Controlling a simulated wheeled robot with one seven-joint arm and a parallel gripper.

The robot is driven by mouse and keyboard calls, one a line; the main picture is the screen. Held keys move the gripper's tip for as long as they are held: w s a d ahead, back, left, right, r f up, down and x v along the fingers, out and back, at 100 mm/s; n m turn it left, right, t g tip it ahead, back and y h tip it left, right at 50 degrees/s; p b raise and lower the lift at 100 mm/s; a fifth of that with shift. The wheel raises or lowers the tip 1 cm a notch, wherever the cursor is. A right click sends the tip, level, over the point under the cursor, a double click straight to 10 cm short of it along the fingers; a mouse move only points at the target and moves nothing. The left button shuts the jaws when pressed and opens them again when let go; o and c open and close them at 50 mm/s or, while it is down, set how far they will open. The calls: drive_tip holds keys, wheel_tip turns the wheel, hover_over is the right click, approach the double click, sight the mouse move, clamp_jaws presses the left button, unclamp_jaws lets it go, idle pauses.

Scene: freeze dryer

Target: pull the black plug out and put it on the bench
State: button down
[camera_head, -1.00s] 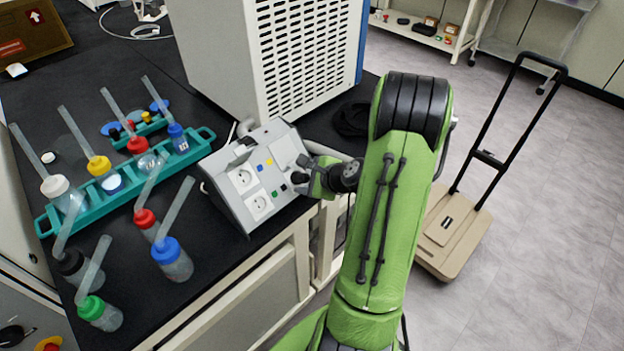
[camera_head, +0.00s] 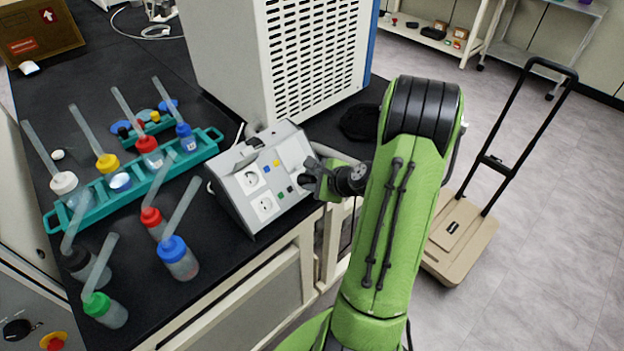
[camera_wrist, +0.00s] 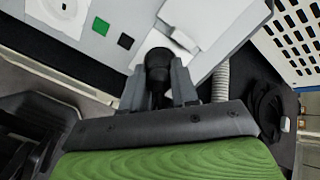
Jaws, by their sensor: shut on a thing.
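The black plug (camera_wrist: 158,65) is between the two fingers of my gripper (camera_wrist: 160,88) in the wrist view. My gripper is shut on it. The plug's end is toward the grey sloped panel of the socket box (camera_wrist: 85,45); I cannot tell whether it is still seated in a socket. In the head view my gripper (camera_head: 308,180) is at the right side of the socket box (camera_head: 235,200) and hides the plug. The black bench (camera_head: 130,255) extends to the left of the box.
A teal rack (camera_head: 205,150) with capped bottles stands left of the box, with several loose bottles in front, including a blue-capped one (camera_head: 178,258). A large vented white machine (camera_head: 225,50) stands behind. A beige trolley (camera_head: 460,240) is on the floor at right.

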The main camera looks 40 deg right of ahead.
sight(313, 180)
drive_tip(key=shift+p+v, duration=0.7)
drive_tip(key=shift+v, duration=1.65)
